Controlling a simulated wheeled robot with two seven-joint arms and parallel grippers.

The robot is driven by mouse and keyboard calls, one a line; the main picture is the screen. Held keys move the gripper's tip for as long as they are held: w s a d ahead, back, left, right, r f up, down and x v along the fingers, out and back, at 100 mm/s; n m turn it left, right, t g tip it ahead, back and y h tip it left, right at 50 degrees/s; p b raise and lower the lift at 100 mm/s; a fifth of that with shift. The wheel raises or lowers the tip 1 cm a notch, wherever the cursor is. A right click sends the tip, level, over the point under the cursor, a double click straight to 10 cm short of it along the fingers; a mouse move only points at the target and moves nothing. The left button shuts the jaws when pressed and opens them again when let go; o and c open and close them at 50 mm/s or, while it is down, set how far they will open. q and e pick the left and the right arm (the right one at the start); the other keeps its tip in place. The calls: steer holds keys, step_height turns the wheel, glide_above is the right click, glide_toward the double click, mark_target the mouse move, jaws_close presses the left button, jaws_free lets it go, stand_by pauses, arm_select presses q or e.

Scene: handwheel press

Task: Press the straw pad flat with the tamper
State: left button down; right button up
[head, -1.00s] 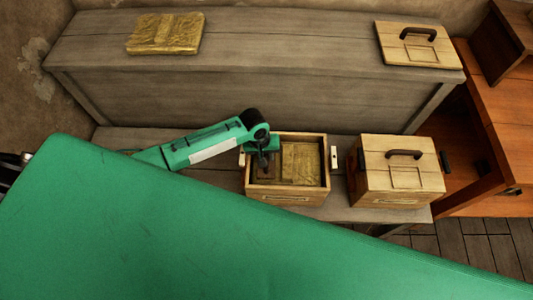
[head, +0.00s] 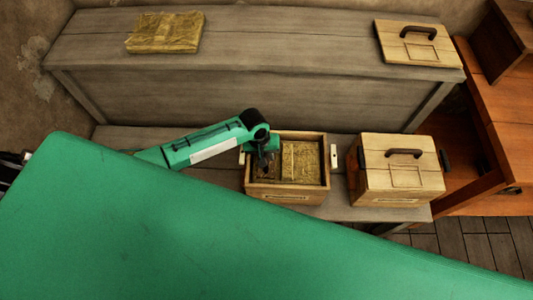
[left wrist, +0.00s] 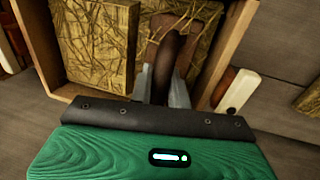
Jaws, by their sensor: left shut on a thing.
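An open wooden box (head: 287,196) stands on the lower bench with a straw pad (head: 304,163) inside. In the left wrist view the pad (left wrist: 95,40) has a raised block on the left and a lower straw surface beside it. My left gripper (head: 267,166) is over the left part of the box. It is shut on the dark brown handle of the tamper (left wrist: 167,50). The tamper's brown plate lies over the lower straw; whether it touches is unclear. In the head view the gripper largely hides the tamper. My right gripper is not in view.
A closed wooden box (head: 398,178) with a dark handle stands close to the right. A loose straw pad (head: 165,33) and a lid (head: 417,43) lie on the upper shelf. White side handles (head: 333,157) stick out from the open box.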

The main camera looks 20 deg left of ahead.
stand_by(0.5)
arm_select(q)
steer(key=shift+s+f+p, duration=0.15)
steer(key=shift+p, duration=0.25)
stand_by(0.5)
steer(key=shift+f, duration=0.1)
stand_by(0.6)
step_height(320, 180, up, 10)
steer(key=p, duration=1.1)
steer(key=shift+r+p, duration=0.2)
steer(key=shift+p, duration=0.1)
steer(key=shift+f, duration=0.15)
steer(key=shift+w, duration=0.2)
